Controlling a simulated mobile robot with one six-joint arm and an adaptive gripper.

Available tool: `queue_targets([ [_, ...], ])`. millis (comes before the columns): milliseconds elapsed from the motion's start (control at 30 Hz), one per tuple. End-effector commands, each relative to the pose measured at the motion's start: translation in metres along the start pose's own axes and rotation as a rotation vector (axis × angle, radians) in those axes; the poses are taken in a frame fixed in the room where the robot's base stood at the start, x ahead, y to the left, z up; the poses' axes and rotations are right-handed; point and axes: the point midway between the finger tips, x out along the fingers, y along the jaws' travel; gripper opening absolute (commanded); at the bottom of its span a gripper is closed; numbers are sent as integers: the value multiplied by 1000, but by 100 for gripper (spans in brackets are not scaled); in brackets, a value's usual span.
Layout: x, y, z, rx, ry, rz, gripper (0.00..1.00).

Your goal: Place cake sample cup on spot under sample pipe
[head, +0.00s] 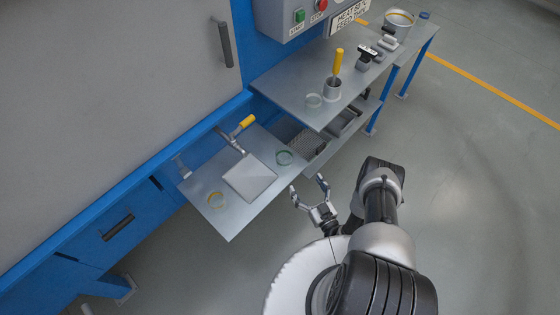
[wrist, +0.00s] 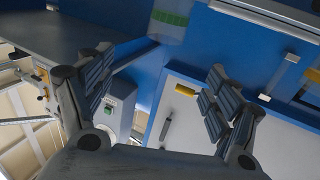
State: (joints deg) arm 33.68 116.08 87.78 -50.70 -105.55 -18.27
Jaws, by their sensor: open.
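A small pipe with a yellow handle (head: 246,122) juts out above the shelf's back. A clear cup (head: 314,101) stands on the upper bench. I cannot tell which item is the cake sample cup. My gripper (head: 308,184) is open and empty, right of the shelf. In the wrist view, a green-banded translucent item (wrist: 170,19) shows beyond the open fingers (wrist: 160,62).
The grey bench (head: 287,82) holds a metal cup (head: 333,90) with a yellow-handled tool, dark instruments and a round pan (head: 399,22). A lower shelf with trays sits beneath. A control box (head: 290,14) hangs above. The floor at right is clear.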

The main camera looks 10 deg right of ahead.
Motion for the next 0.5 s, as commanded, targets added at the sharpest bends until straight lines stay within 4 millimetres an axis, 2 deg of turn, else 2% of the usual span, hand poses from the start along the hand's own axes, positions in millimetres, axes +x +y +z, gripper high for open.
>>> queue_targets([
  [300,68,-3,2,-3,6,-8,82],
  [500,103,-2,2,-2,4,-4,82],
])
